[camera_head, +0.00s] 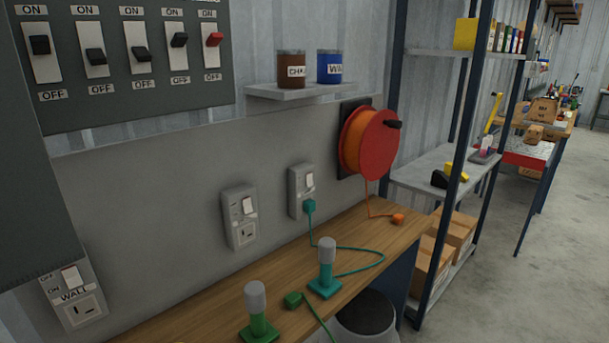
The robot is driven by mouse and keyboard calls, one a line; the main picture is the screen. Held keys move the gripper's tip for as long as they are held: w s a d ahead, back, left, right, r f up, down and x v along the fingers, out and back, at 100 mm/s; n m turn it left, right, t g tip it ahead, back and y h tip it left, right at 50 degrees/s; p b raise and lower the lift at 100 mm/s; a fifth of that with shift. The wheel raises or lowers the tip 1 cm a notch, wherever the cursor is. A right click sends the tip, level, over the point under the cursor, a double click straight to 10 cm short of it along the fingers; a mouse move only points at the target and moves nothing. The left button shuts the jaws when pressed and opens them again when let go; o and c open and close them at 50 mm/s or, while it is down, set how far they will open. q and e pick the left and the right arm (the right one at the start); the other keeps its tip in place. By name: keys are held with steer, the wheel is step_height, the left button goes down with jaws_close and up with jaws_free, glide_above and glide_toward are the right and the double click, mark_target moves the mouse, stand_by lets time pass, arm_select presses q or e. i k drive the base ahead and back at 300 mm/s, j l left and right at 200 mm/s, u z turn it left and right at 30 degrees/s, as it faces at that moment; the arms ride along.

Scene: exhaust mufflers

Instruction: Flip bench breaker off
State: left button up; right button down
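A dark grey breaker panel (130,98) is on the wall at the upper left, with its top cut off by the frame. It holds several switches in a row, marked ON above and OFF below. The far left black lever (40,45), the fourth black lever (179,40) and the red lever (213,39) at the right sit toward ON. The second lever (95,57) and third lever (141,53) sit toward OFF. The name labels are out of frame, so I cannot tell which is the bench breaker. Neither gripper is in view.
A wooden bench (400,237) runs below, with a green-based post (257,310), a teal-based post (326,265) and cords. An orange cord reel (370,140), outlets (240,215) and a small shelf (300,92) with two cans are on the wall. Shelving stands right; floor beyond is open.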

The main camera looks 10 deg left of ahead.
mark_target(40, 44)
steer(key=i+l+u, duration=0.1)
steer(key=u, duration=1.55)
steer(key=i+l, duration=0.1)
steer(key=l, duration=0.2)
steer(key=i+l, duration=0.1)
steer(key=l, duration=0.2)
steer(key=k+z, duration=0.2)
steer(key=z, duration=0.15)
